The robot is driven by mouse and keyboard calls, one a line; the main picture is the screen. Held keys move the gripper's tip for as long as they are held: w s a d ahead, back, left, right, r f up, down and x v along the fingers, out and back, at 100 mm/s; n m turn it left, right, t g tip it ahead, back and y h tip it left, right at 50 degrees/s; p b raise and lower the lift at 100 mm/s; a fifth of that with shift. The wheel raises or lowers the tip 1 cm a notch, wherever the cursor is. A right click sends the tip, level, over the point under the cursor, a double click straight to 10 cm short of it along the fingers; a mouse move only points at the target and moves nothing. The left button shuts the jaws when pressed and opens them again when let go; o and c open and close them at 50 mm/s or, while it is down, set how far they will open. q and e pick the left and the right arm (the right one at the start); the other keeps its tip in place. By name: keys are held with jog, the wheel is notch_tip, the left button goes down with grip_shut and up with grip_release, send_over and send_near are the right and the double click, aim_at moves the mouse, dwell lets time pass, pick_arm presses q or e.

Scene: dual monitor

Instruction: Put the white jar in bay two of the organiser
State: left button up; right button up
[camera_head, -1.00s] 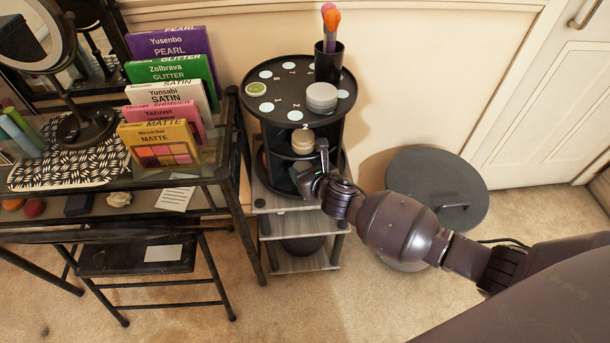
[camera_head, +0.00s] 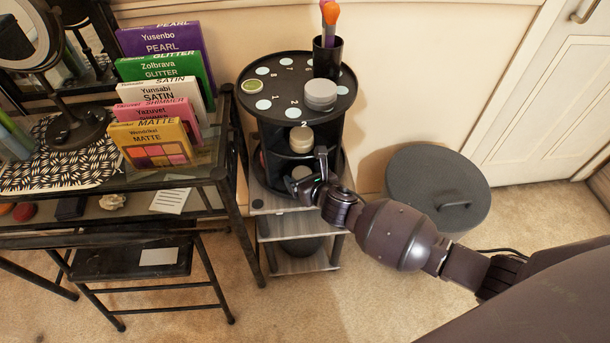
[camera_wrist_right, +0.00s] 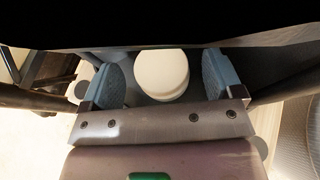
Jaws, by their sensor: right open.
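The white jar (camera_head: 301,139), cream-coloured with a round lid, stands upright in the organiser bay below the rim number 2. The organiser (camera_head: 283,117) is a black round tiered stand with a numbered top. My right gripper (camera_head: 305,171) is open in front of the jar and slightly below it in the picture. In the right wrist view the jar (camera_wrist_right: 161,72) shows between the two blue-grey fingers, with a visible gap on each side. The jar's lower part is partly hidden in the head view. My left gripper is not in view.
A glass-topped table (camera_head: 208,160) with several palettes is at left. A round grey bin (camera_head: 437,185) stands to the right.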

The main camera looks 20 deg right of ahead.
jog(key=shift+s+r, duration=0.2)
jog(key=shift+r, duration=0.15)
pick_arm(q)
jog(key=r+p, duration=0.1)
jog(key=p, duration=0.1)
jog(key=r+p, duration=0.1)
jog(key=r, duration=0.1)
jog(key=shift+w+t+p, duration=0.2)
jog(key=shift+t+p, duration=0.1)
jog(key=shift+p, duration=0.1)
pick_arm(e)
jog(key=s+d+r+m+g, duration=0.1)
jog(key=s+d+m, duration=0.1)
jog(key=s+m, duration=1)
jog(key=s+d+r+m+g+h, duration=0.1)
jog(key=s+d+m, duration=0.1)
jog(key=s+m, duration=1)
jog(key=s+d+r+m+g, duration=0.1)
jog(key=s+d+m, duration=0.1)
jog(key=s+m, duration=1)
jog(key=shift+s+d+r, duration=0.3)
jog(key=shift+s+d, duration=0.05)
jog(key=shift+s, duration=0.4)
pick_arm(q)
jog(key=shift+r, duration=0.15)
